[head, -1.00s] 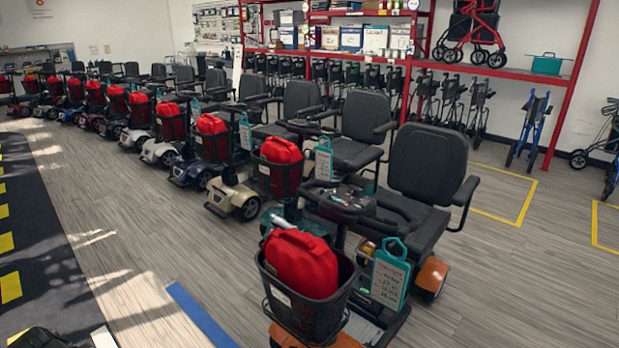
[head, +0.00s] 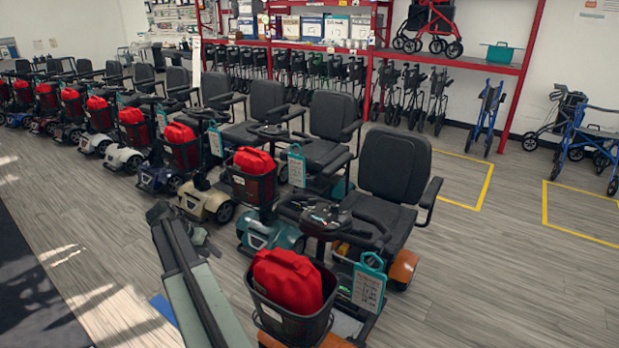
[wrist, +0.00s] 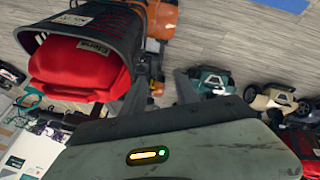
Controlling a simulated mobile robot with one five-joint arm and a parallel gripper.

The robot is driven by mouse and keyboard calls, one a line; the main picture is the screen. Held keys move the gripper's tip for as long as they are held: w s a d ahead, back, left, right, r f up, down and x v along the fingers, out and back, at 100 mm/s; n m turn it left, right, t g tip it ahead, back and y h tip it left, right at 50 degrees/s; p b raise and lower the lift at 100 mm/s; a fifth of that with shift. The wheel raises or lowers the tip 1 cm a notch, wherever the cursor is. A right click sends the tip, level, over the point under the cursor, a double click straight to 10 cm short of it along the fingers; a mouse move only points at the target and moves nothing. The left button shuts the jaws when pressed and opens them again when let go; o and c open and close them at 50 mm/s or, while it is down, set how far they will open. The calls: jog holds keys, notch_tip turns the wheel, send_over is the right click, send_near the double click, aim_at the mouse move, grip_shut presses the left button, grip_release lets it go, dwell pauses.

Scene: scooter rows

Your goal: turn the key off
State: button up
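No key can be made out in either view. The nearest scooter, with orange fenders (head: 403,266), has a dark tiller console (head: 326,216) with small controls too small to tell apart. A teal-framed tag (head: 368,286) hangs beside its seat. A red container sits in its front basket (head: 290,322). My grey-green arm rises at the lower middle of the head view, left of this scooter and apart from its console. The wrist view is upside down and shows a red container (wrist: 80,75) in a dark basket, with a grey-green part of mine in front.
A row of scooters with red containers in baskets runs to the back left, a teal one (head: 262,236) nearest in line. Red shelving (head: 522,75) and folded walkers stand behind. Yellow floor markings (head: 487,187) lie at right. The floor at lower right is clear.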

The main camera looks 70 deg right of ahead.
jog(key=s+d+r+m+g+p, duration=0.1)
jog(key=s+d+r+m, duration=0.1)
jog(key=s+d+r, duration=0.3)
jog(key=s+d+r+m+g+h+p, duration=0.1)
jog(key=s+d+m+p, duration=0.1)
jog(key=d, duration=0.5)
jog(key=s+d+r+m+g+p, duration=0.1)
jog(key=s+d+r+m, duration=0.1)
jog(key=s+d+r, duration=0.3)
jog(key=m+g+p, duration=0.1)
jog(key=m+p, duration=0.1)
jog(key=m, duration=0.2)
send_near(310, 199)
jog(key=x, duration=0.3)
jog(key=shift+f+b, duration=0.25)
jog(key=shift+b, duration=0.05)
jog(key=b+x, duration=0.5)
jog(key=x, duration=0.2)
jog(key=shift+d, duration=0.1)
jog(key=shift+r, duration=0.1)
grip_shut()
